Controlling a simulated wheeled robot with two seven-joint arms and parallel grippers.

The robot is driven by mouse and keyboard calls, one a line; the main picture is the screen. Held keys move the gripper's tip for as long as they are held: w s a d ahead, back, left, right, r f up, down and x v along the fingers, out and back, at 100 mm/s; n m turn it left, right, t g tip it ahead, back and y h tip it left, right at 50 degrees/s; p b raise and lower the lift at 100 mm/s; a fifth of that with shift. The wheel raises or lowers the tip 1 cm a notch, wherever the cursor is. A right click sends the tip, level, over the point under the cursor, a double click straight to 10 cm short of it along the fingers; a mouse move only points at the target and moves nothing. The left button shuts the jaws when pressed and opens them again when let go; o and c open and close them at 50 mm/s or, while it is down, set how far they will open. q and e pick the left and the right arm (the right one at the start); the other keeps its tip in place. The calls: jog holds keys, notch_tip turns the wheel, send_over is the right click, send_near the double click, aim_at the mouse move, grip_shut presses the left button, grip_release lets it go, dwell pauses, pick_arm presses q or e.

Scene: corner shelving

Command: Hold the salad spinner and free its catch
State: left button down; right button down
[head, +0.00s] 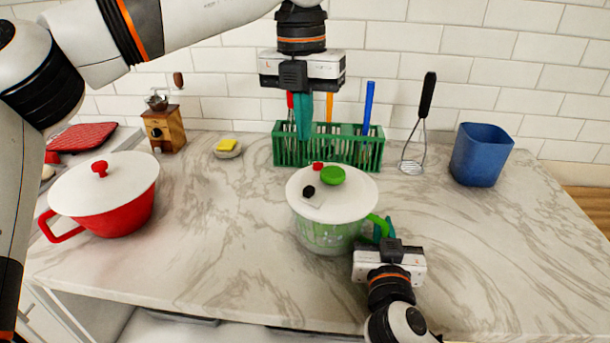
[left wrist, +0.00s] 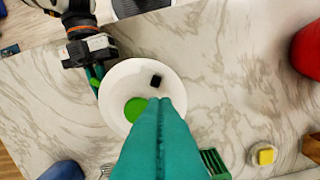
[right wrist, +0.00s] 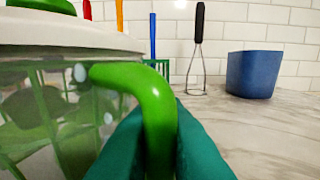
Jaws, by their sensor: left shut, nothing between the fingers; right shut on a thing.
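The salad spinner (head: 325,225) stands on the marble counter, with a clear green-tinted bowl and a white lid (head: 345,204). The lid carries a green knob (head: 333,176), a small black part (head: 308,191) and a small red part (head: 317,166). The lid also shows in the left wrist view (left wrist: 127,78). My right gripper (head: 384,232) is shut on the spinner's green handle (right wrist: 152,105), at the right side of the bowl. My left gripper (head: 303,128) is shut and empty, pointing down above the lid's far side. In the left wrist view its fingers cover part of the lid.
A green rack (head: 283,152) with utensils stands behind the spinner. A whisk-like masher (head: 422,125) and a blue bin (head: 481,154) are at right. A red pot (head: 112,215), a coffee grinder (head: 164,130) and a yellow sponge on a dish (head: 227,146) are at left. Counter beside the spinner is clear.

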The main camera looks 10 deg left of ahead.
aim_at(309, 191)
pick_arm(q)
jog(key=w+a+m+h, duration=0.1)
jog(key=w+a+m, duration=0.1)
jog(key=m, duration=0.9)
jog(key=w+a+m+g+h, duration=0.1)
jog(key=a+m, duration=0.4)
jog(key=m, duration=0.6)
jog(key=shift+w, duration=0.45)
jog(key=shift+f, duration=0.15)
jog(key=s+d+f, duration=0.1)
jog(key=f, duration=0.2)
jog(key=d+f, duration=0.2)
jog(key=f, duration=0.1)
jog(key=s+d+f, duration=0.1)
jog(key=f, duration=0.2)
jog(key=shift+s+d+f, duration=0.2)
jog(key=shift+s+f, duration=0.05)
jog(key=shift+s, duration=0.05)
jog(key=shift+s+d, duration=0.35)
jog(key=shift+d, duration=0.2)
